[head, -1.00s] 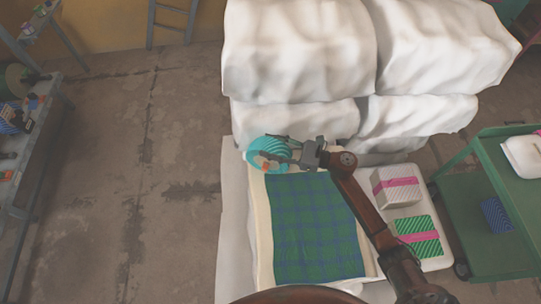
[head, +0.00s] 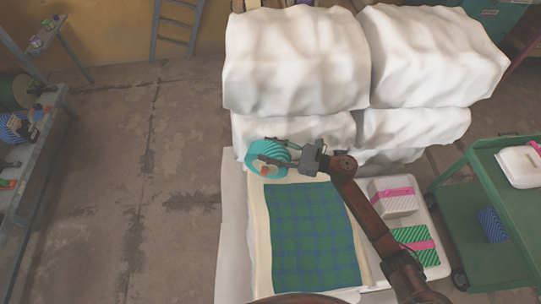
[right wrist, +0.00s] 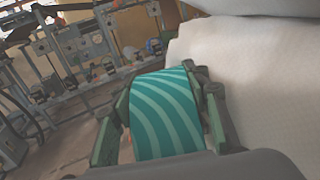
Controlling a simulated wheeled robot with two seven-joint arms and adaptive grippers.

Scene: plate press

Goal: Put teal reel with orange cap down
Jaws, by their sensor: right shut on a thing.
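The teal reel with orange cap (head: 262,155) is at the far left corner of the cream pad, in front of the white sacks. My right gripper (head: 288,154) is shut on it. In the right wrist view the reel (right wrist: 165,112) shows its teal striped side between the two green fingers of my right gripper (right wrist: 162,125). I cannot tell whether the reel touches the surface below it. My left gripper is not in view.
A green and blue plaid cloth (head: 312,235) lies on the cream pad. White sacks (head: 295,65) are stacked behind. A white tray (head: 432,268) holds a white box (head: 392,203) and a green striped box (head: 410,236). A green cart (head: 470,190) stands right; open floor (head: 150,200) lies left.

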